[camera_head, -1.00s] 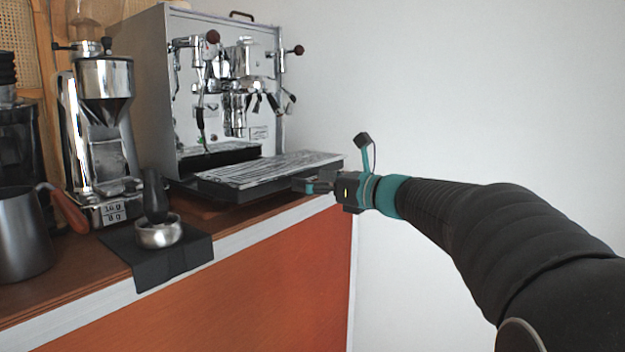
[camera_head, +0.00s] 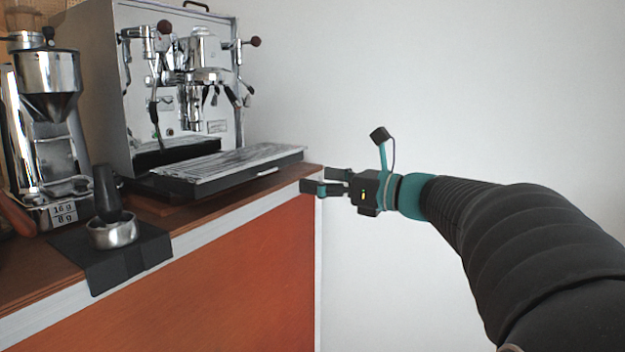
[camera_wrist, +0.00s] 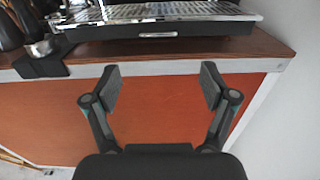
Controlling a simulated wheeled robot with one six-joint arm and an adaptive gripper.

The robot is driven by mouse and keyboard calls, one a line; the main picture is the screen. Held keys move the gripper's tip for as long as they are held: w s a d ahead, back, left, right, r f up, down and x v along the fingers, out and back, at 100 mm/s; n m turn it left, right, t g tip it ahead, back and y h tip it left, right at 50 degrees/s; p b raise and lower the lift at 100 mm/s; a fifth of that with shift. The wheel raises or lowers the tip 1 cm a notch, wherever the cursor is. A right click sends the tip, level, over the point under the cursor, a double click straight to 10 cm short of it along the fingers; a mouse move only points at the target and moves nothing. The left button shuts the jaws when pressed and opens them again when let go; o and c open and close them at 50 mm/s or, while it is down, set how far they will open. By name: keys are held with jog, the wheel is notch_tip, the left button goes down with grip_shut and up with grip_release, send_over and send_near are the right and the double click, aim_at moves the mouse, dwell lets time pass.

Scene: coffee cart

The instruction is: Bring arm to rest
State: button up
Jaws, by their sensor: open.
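My gripper (camera_head: 325,181) is open and empty, just off the right end of the cart in the head view. In the wrist view its two fingers (camera_wrist: 160,88) are spread apart with nothing between them. Behind them show the cart's orange front panel (camera_wrist: 165,125) and pale counter edge (camera_wrist: 170,68). My arm reaches in from the right side of the head view.
An espresso machine (camera_head: 190,75) with a drip tray (camera_head: 225,165) stands on the cart. A grinder (camera_head: 48,110) and a metal cup (camera_head: 114,232) on a black mat (camera_head: 130,270) are to the left. The white wall side at right is clear.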

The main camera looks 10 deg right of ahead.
jog(key=s+f+n+g+h, duration=0.35)
jog(key=f+n, duration=0.25)
jog(key=f, duration=0.3)
jog(key=s+f+n+g+h, duration=0.25)
jog(key=s+f+n, duration=0.3)
jog(key=f, duration=0.45)
jog(key=s+f+n+h, duration=0.3)
jog(key=s+n, duration=0.4)
jog(key=s, duration=0.2)
jog(key=s+a+f+n+g+h, duration=0.1)
jog(key=s+f+n+h, duration=0.2)
jog(key=s+n, duration=0.5)
jog(key=shift+s+a+f+h, duration=0.3)
jog(key=shift+s+f+h, duration=0.1)
jog(key=shift+f, duration=0.1)
jog(key=shift+n, duration=0.25)
